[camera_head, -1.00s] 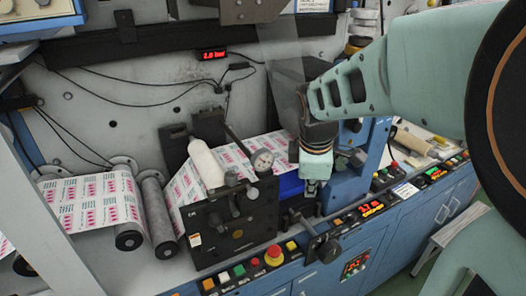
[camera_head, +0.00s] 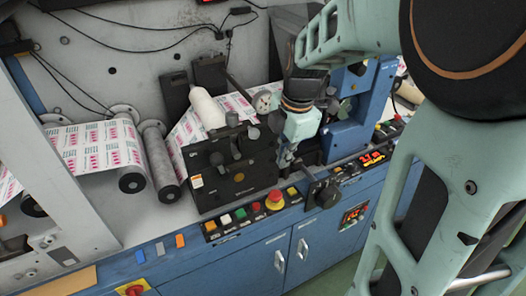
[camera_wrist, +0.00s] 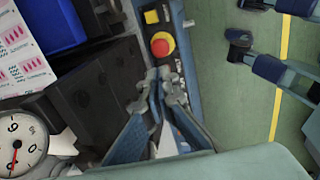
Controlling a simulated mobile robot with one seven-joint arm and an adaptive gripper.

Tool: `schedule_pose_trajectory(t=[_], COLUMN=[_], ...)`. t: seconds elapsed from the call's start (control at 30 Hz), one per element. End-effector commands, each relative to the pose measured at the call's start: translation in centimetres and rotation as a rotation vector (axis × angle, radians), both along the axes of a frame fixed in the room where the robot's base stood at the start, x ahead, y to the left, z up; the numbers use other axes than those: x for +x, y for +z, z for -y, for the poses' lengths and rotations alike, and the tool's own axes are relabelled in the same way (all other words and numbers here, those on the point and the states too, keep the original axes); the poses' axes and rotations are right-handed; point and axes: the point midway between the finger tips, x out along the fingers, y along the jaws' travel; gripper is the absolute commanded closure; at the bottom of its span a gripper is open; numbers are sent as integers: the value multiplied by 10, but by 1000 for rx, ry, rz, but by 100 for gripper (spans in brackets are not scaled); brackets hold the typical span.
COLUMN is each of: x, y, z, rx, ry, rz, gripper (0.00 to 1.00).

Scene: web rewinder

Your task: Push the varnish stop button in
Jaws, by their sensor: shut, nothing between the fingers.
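A red mushroom button (camera_head: 275,199) on a yellow base sits in the row on the blue front panel (camera_head: 240,230). It looks like the stop button, but I cannot read its label. In the wrist view the red button (camera_wrist: 162,45) lies just beyond my fingertips, with a gap seen between. My gripper (camera_head: 286,160) points down, above and slightly right of the button in the head view. In the wrist view my gripper (camera_wrist: 159,76) has its fingers together and holds nothing. Nothing hides the button.
The black unit with a gauge (camera_wrist: 17,145) stands close beside my gripper. Another red knob on yellow (camera_head: 132,289) is at lower left. Open floor lies in front.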

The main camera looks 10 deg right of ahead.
Motion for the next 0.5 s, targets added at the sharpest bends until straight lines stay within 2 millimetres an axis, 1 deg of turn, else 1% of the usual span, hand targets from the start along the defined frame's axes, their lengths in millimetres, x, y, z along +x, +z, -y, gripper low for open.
schedule_pose_trajectory(t=[0.17,0.27,0.37,0.5], x=[0,2,4,9], y=[-4,-15,-33,-63], z=[0,-1,-2,-4], rx=[0,0,2,1], ry=[0,0,1,1], rz=[-1,-3,-5,-6], gripper=[100,100,100,100])
